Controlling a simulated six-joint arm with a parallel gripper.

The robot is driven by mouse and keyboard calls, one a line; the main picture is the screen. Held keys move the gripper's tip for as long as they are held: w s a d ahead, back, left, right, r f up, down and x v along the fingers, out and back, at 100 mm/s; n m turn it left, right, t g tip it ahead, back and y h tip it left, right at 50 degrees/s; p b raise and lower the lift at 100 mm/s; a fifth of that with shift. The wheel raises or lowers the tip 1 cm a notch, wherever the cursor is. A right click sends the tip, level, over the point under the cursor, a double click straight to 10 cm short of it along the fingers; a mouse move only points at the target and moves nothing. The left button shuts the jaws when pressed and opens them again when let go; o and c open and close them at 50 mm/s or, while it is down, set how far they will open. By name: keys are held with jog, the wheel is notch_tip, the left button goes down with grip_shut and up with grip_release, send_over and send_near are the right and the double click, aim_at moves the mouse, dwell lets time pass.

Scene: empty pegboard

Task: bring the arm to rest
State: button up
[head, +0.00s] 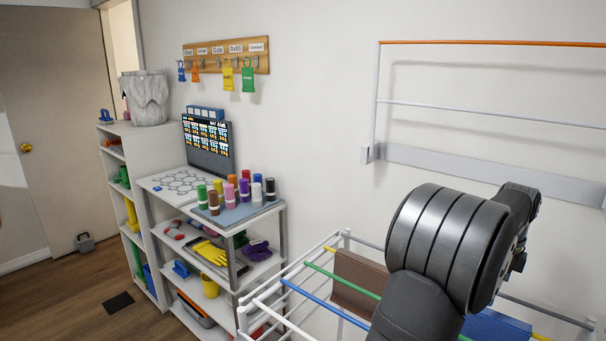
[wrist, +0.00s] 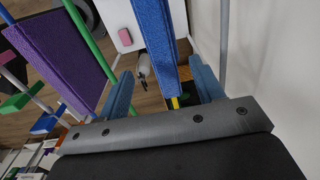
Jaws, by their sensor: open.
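My gripper (wrist: 162,78) shows in the wrist view as two blue fingers on a grey bar, spread apart. A blue cloth (wrist: 155,38) hangs between and beyond the fingers, above a short stretch of yellow rod (wrist: 174,102). I cannot tell whether the fingers touch the cloth. In the head view my dark arm fills the lower right, and my gripper is hidden there. A blue cloth (head: 495,326) shows low beside the arm, partly covered by it.
A rack with coloured rods (head: 318,292) stands under my arm, with a brown cloth (head: 358,281) on it. The wrist view shows a purple cloth (wrist: 60,55) and green rod (wrist: 85,32) at left. A wall frame (head: 470,167) is behind; loaded shelves (head: 262,212) stand left.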

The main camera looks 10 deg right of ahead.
notch_tip(320, 180, down, 12)
notch_tip(320, 180, up, 13)
jog(key=shift+w+d+r, duration=0.1)
jog(key=shift+r, duration=0.1)
dwell(1.1)
jog(key=s+a+r+n+t, duration=0.1)
jog(key=s+a+r+n, duration=0.15)
jog(key=a, duration=0.45)
jog(key=s+a+r+n+h, duration=0.1)
jog(key=a+n, duration=0.3)
jog(key=a, duration=0.4)
jog(key=s+a+r+n+t, duration=0.1)
jog(key=s+a+n, duration=0.15)
jog(key=a, duration=0.45)
jog(key=s+a+f+n+t, duration=0.1)
jog(key=s+a+f+n, duration=0.5)
jog(key=a, duration=0.3)
jog(key=s+a+f+n+t+h, duration=0.1)
jog(key=s+a+f+n, duration=0.5)
jog(key=a, duration=0.4)
jog(key=s+n, duration=0.1)
jog(key=s, duration=0.1)
jog(key=shift+s+a+f+t, duration=0.15)
jog(key=shift+s+f+t, duration=0.1)
jog(key=shift+s+t, duration=0.15)
